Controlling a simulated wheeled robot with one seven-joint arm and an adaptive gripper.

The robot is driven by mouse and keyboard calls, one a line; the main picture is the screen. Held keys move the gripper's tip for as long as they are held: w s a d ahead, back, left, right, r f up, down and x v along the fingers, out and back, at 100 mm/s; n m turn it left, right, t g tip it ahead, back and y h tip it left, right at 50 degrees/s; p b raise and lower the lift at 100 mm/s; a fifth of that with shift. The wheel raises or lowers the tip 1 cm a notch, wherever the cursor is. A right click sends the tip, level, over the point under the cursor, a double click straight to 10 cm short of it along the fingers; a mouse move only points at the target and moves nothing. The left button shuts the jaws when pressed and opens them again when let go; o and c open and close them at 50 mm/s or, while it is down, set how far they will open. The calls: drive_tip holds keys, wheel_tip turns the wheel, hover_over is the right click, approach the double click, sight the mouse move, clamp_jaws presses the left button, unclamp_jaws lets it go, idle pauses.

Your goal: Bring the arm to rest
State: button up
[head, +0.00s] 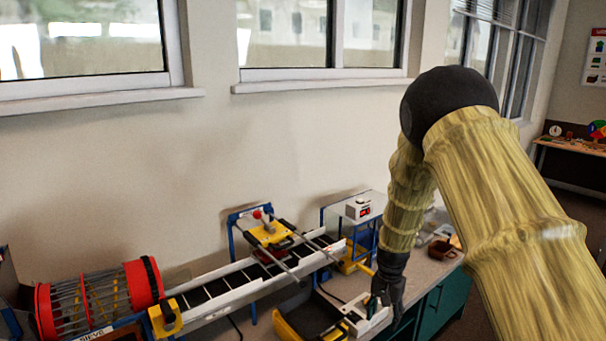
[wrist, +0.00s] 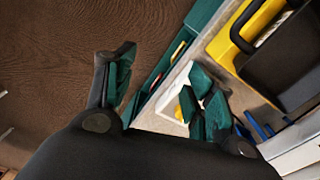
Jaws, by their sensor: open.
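My gripper (head: 385,297) hangs at the end of my bamboo-like arm, low near the front edge of the worktop, beside a yellow and black bin (head: 290,328). In the wrist view my gripper (wrist: 158,90) has its two fingers spread apart, with nothing between them. The bin (wrist: 228,48) shows at the upper right there, to the right of the fingers. The arm is bent at its dark elbow and reaches down. Part of the white piece beside the bin is hidden by the gripper.
A conveyor (head: 225,285) with a yellow-topped frame (head: 268,234) runs along the wall. A red-ended drum (head: 95,298) is at the left. A white box with a red switch (head: 359,208) and a brown container (head: 441,250) stand farther back. Green cabinets (head: 441,300) are under the worktop.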

drive_tip(key=s+d+f+n, duration=0.3)
drive_tip(key=s+f, duration=1.7)
drive_tip(key=s, duration=0.2)
drive_tip(key=s+a+f+n, duration=0.1)
drive_tip(key=s+n, duration=0.1)
drive_tip(key=s, duration=1)
drive_tip(key=s+a+f+n, duration=0.1)
drive_tip(key=s+a+f, duration=0.1)
drive_tip(key=s, duration=1)
drive_tip(key=shift+s+a+f+n, duration=0.2)
drive_tip(key=shift+s+n, duration=0.1)
drive_tip(key=shift+n, duration=0.1)
